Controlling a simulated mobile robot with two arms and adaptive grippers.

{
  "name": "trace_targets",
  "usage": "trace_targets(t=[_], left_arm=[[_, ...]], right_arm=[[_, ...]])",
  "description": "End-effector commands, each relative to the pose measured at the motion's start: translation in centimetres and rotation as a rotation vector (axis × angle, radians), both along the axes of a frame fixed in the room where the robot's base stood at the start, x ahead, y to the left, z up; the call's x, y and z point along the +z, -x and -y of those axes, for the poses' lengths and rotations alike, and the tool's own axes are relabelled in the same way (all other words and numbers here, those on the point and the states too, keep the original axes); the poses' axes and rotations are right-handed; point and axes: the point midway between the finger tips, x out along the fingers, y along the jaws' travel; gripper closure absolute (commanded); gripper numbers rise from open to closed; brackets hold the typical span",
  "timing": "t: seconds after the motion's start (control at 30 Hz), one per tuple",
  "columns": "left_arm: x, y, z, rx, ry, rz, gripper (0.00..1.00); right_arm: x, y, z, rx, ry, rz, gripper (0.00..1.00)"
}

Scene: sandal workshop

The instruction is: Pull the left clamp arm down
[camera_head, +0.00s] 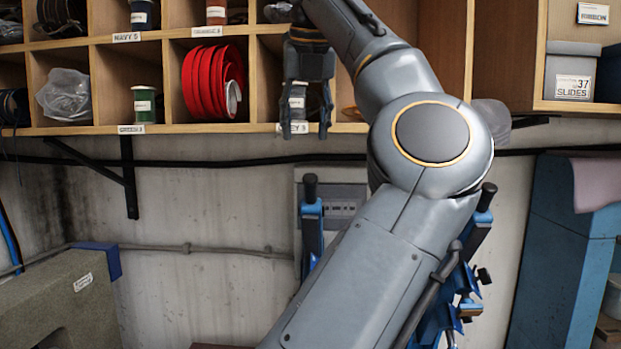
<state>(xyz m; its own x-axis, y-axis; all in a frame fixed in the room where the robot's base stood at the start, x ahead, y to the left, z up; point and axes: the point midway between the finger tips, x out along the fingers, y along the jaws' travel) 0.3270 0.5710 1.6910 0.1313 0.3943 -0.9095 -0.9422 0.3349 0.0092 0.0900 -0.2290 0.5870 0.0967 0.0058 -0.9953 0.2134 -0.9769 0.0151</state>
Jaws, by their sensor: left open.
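The left clamp arm (312,228) is a blue upright lever with a black knob on top, in front of the wall left of my forearm. Its lower part is hidden by my arm. A second blue clamp arm (474,233) with a black knob leans up right of my arm, joined to blue clamp parts below it, and is partly covered. My left gripper (306,128) points down with its fingers spread, open and empty. In the picture it is above the left clamp arm's knob, apart from it and in front of the shelf. My right gripper is not in view.
A wooden shelf (165,131) of thread spools, a red roll (205,82) and bags spans the top. A grey-green machine (62,305) stands at lower left, and a blue cabinet (560,265) at right. My own arm blocks the middle.

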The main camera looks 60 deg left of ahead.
Motion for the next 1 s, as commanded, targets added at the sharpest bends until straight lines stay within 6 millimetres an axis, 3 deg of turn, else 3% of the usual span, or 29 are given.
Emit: trace_targets(t=[0.13,0.27,0.73,1.0], left_arm=[[0.7,0.4,1.2,-0.053,0.063,0.064,0.53],[-0.3,0.2,1.0,-0.055,0.072,0.067,0.53],[-8.7,-1.7,-2.1,-0.049,0.070,0.063,0.53],[-11.5,-2.3,-3.1,-0.052,0.067,0.065,0.53]], right_arm=[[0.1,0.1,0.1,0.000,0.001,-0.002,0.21],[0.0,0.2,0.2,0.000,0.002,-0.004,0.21],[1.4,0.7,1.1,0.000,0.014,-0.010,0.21],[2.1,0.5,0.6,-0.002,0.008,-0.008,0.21]])
